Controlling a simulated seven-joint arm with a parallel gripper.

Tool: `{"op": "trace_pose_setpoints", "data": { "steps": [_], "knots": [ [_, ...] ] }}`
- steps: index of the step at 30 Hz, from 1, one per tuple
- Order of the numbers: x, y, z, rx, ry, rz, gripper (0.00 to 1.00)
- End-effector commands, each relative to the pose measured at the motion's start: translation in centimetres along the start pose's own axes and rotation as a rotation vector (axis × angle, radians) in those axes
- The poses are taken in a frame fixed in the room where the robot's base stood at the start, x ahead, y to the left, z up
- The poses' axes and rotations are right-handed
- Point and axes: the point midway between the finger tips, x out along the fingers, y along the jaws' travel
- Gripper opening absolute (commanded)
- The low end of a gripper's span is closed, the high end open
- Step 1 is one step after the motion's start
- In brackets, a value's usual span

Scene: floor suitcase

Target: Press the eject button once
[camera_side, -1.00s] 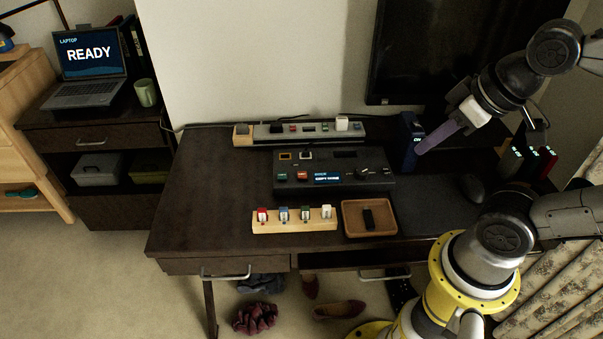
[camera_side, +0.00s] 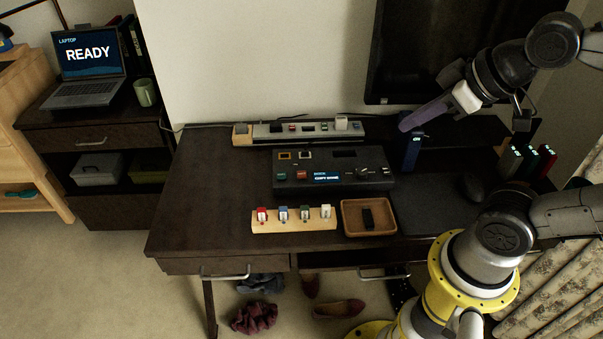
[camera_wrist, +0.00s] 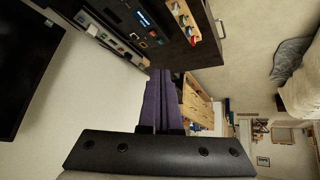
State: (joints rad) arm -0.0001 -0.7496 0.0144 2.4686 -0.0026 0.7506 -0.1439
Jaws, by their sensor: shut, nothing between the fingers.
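A dark console (camera_side: 350,183) lies on the desk with a lit screen (camera_side: 327,177) that appears to read "COPY DONE". It has a green button (camera_side: 282,176) and an orange-red button (camera_side: 302,174) left of the screen; their labels are too small to read, so I cannot tell which is eject. My gripper (camera_side: 403,126) has its purple fingers together and empty. It is above and right of the console, at the top of an upright blue case (camera_side: 411,155); I cannot tell if they touch. The wrist view shows the fingers (camera_wrist: 163,75) and the console (camera_wrist: 126,15) beyond them.
A wooden block (camera_side: 295,226) holds several coloured sticks. A wooden tray (camera_side: 350,232) beside it holds a black stick. A grey strip (camera_side: 265,131) with small items lies behind the console. A monitor (camera_side: 425,50) hangs at the back; a laptop (camera_side: 90,65) reads "READY".

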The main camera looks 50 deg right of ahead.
Motion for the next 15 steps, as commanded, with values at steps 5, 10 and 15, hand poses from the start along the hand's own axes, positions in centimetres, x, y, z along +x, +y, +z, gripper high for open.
{"op": "trace_pose_setpoints", "data": {
  "steps": [5, 10, 15],
  "knots": [
    [2.2, 1.3, -7.3, -0.189, 0.168, 0.048, 0.0],
    [7.0, 2.6, -13.1, -0.361, 0.26, 0.106, 0.0],
    [13.9, 3.7, -16.2, -0.501, 0.298, 0.154, 0.0]
  ]
}}
